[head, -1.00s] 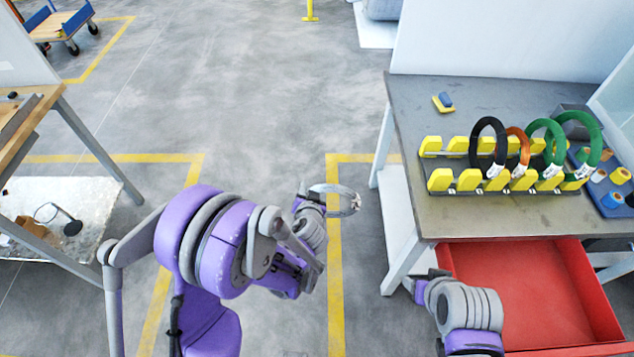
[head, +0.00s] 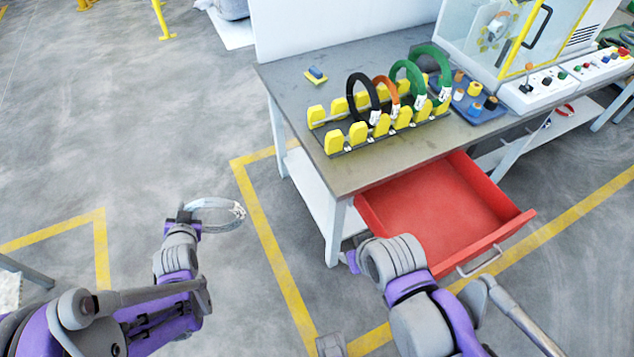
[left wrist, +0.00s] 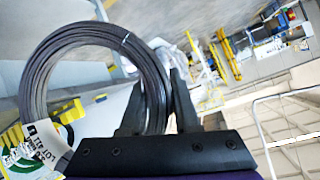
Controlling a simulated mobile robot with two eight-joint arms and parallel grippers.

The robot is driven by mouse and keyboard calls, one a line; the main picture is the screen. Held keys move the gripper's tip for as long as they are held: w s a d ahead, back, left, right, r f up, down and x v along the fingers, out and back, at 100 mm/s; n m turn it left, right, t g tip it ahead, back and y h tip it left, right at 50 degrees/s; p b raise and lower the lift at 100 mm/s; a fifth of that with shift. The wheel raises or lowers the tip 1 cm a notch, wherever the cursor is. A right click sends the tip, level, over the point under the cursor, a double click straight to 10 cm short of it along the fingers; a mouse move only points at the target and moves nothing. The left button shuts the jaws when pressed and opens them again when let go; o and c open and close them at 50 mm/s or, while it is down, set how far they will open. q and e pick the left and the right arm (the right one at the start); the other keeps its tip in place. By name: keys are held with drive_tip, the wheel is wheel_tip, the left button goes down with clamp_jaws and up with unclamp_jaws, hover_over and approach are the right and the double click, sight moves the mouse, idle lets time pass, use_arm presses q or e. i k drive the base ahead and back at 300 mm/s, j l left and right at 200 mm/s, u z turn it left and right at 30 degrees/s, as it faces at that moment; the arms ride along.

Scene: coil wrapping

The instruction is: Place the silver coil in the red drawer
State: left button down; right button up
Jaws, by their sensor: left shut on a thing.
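The silver coil (head: 216,214) is held by my left gripper (head: 186,222), out over the open floor to the left of the table. In the left wrist view the coil (left wrist: 42,92) hangs at one side of the jaws (left wrist: 155,105), with a white label on it. The red drawer (head: 430,205) is pulled out below the front of the table and looks empty. My right gripper (head: 352,262) is at the drawer's left front corner. Its fingers are mostly hidden behind the wrist, and I cannot tell whether they are open.
The grey table (head: 290,88) holds a yellow-post rack (head: 334,143) with black, orange and green coils. A blue tray (head: 480,113) of small spools and a control box (head: 540,90) stand to the right. Open floor lies between my left gripper and the table.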

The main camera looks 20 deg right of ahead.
sight(416, 217)
drive_tip(key=k+l+z, duration=0.1)
drive_tip(key=k+z, duration=0.35)
drive_tip(key=z, duration=1.45)
drive_tip(key=j+z, duration=0.15)
drive_tip(key=z, duration=0.25)
drive_tip(key=j+z, duration=0.2)
drive_tip(key=z, duration=0.25)
drive_tip(key=j, duration=0.85)
drive_tip(key=k, duration=0.05)
